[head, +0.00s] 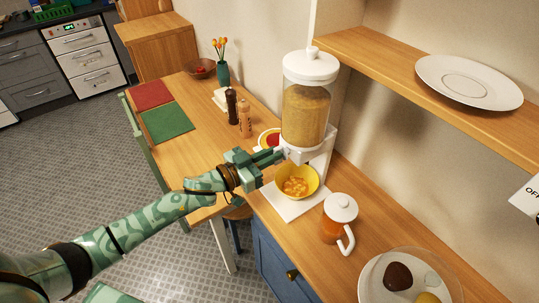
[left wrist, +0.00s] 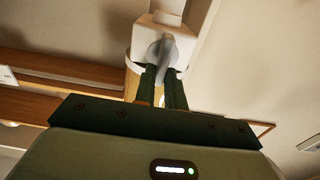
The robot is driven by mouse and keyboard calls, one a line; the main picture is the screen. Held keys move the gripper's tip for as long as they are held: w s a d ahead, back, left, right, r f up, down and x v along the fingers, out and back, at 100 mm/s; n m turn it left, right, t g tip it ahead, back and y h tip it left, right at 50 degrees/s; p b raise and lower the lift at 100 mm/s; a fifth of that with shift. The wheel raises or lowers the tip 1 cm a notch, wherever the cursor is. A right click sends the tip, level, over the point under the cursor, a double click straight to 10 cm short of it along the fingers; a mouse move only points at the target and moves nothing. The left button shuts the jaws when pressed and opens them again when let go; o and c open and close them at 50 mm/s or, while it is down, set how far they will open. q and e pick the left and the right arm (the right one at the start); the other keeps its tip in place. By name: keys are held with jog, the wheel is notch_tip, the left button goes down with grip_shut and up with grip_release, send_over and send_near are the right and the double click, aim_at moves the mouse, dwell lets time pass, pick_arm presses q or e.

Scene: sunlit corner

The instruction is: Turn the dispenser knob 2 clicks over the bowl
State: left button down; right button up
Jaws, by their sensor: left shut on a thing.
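The dispenser (head: 305,112) is a clear canister of tan grain with a white lid and a white stand, on the wooden counter. My left gripper (head: 280,154) reaches its front from the left and is shut on the knob. In the left wrist view, the dark fingers (left wrist: 163,78) close on the grey knob (left wrist: 160,52), on the white dispenser body (left wrist: 183,27). The fingers hide part of the knob. The yellow bowl (head: 313,184) stands below the spout on the white base and holds orange-yellow pieces. My right gripper is not in view.
A glass jug with a white lid (head: 340,208) stands right of the bowl. A clear-covered plate (head: 372,288) is nearer the front. A shelf (head: 385,68) with a white plate (head: 450,78) overhangs the right. Two grinders (head: 245,118) stand left of the dispenser.

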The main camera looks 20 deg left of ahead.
pick_arm(q)
jog(key=shift+m, duration=0.3)
jog(key=m, duration=0.8)
jog(key=shift+s+d+f, duration=0.25)
jog(key=shift+s+d, duration=0.05)
jog(key=shift+d, duration=0.1)
jog(key=m, duration=0.4)
jog(key=shift+s+d+f+m, duration=0.1)
jog(key=shift+f+m, duration=0.15)
jog(key=shift+m, duration=0.05)
jog(key=shift+f+m+b, duration=0.15)
jog(key=shift+m+b, duration=0.3)
jog(key=shift+m, duration=0.65)
jog(key=shift+f+m+b, duration=0.15)
jog(key=shift+m+b, duration=0.3)
jog(key=shift+m, duration=0.65)
jog(key=shift+d, duration=0.1)
jog(key=c, duration=1.5)
grip_release()
jog(key=shift+o, duration=0.2)
